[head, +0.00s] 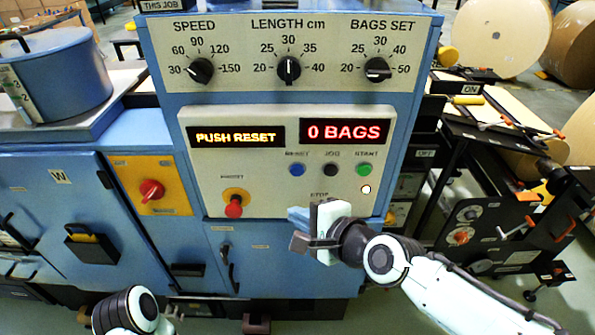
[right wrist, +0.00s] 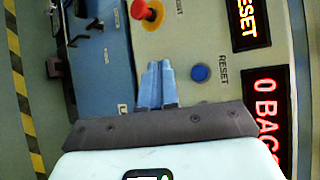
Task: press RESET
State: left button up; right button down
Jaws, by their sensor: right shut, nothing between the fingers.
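The blue RESET button (head: 296,169) is on the pale control panel under the displays, left of a black JOG button (head: 330,170) and a green START button (head: 363,170). My right gripper (head: 297,214) is shut and empty, its blue fingertips a little below RESET in the head view. In the right wrist view the closed fingertips (right wrist: 154,70) lie just left of the blue RESET button (right wrist: 200,73); I see no contact. The right gripper hides the area under the STOP label. My left arm (head: 130,310) shows at the bottom left; its finger state is unclear.
The displays (head: 236,137) read PUSH RESET and 0 BAGS. A red knob (head: 234,206) on a yellow base sits left on the panel, and a red switch (head: 151,190) is further left. Three dials (head: 289,69) are above. A small white lamp (head: 366,189) is below START.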

aim_at(297, 170)
jog(key=shift+w, duration=0.1)
jog(key=shift+w, duration=4.35)
jog(key=shift+w+p, duration=0.2)
jog(key=shift+p, duration=0.1)
jog(key=shift+w, duration=0.25)
jog(key=shift+w, duration=0.4)
jog(key=shift+s, duration=0.85)
jog(key=shift+s, duration=0.1)
